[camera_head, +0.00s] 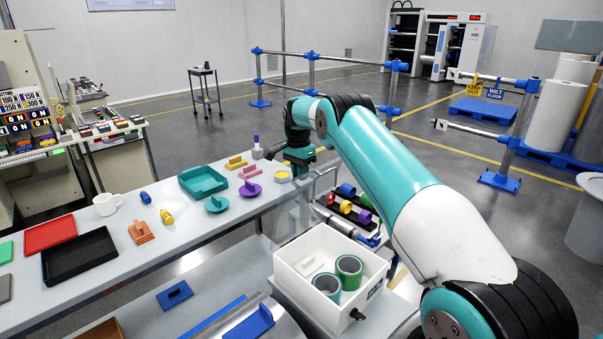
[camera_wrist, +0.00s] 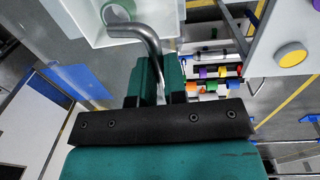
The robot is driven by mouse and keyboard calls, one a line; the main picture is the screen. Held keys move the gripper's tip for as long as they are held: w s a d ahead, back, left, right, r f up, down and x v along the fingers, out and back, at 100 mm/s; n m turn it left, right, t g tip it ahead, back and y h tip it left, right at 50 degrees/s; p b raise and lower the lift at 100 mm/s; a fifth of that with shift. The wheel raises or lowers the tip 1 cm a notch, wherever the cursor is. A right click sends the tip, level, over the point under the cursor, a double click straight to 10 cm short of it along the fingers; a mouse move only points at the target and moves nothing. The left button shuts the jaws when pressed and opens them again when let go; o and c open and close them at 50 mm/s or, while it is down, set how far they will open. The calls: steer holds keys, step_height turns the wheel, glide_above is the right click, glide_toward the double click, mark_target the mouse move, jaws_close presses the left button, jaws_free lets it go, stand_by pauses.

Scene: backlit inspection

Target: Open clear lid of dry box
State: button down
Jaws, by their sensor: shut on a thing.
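My gripper (camera_head: 300,168) is above and behind the box, over the bench edge. In the wrist view, my gripper (camera_wrist: 157,76) is shut on a bent grey metal handle (camera_wrist: 145,33), with the white box (camera_wrist: 84,22) and a green roll beyond it. The handle's join to the lid is not clear.
The long bench (camera_head: 190,235) at left carries a teal tray (camera_head: 203,182), a red tray (camera_head: 50,234), a black tray (camera_head: 80,256), a white mug (camera_head: 107,204) and small coloured parts. A rack of coloured spools (camera_head: 355,205) stands right of my gripper. Open floor lies behind.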

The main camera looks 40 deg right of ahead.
steer(key=shift+s+a+f, duration=0.15)
steer(key=shift+f, duration=0.35)
steer(key=c, duration=1.2)
jaws_free()
steer(key=shift+o, duration=0.2)
steer(key=shift+r, duration=0.5)
step_height(320, 180, up, 17)
steer(key=w+p, duration=0.1)
steer(key=p, duration=1.2)
steer(key=shift+w+f+p, duration=0.2)
steer(key=shift+w+p, duration=0.1)
